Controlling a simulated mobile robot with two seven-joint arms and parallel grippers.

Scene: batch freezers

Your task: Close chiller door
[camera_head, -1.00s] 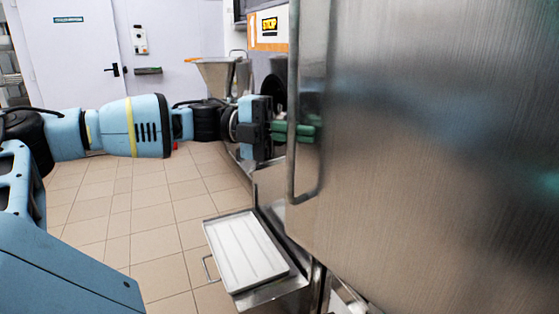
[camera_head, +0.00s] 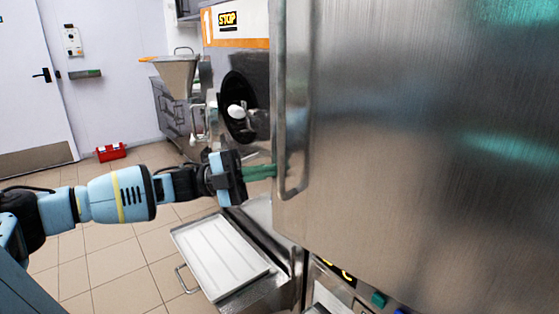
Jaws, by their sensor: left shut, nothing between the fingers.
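The chiller door (camera_head: 420,140) is a large brushed-steel panel that fills the right half of the view, with a vertical bar handle (camera_head: 291,110) along its left edge. My left gripper (camera_head: 262,172) has green fingers that are shut and empty. Its fingertips reach the lower part of the handle at the door's left edge; their very tips look partly hidden, and I cannot tell whether they touch it. My right gripper is not in view.
A batch freezer with a round dark opening (camera_head: 240,105) and a funnel hopper (camera_head: 176,75) stands behind the gripper. A white tray (camera_head: 220,255) sits below. A red toolbox (camera_head: 111,152) lies on the tiled floor, which is open at the left.

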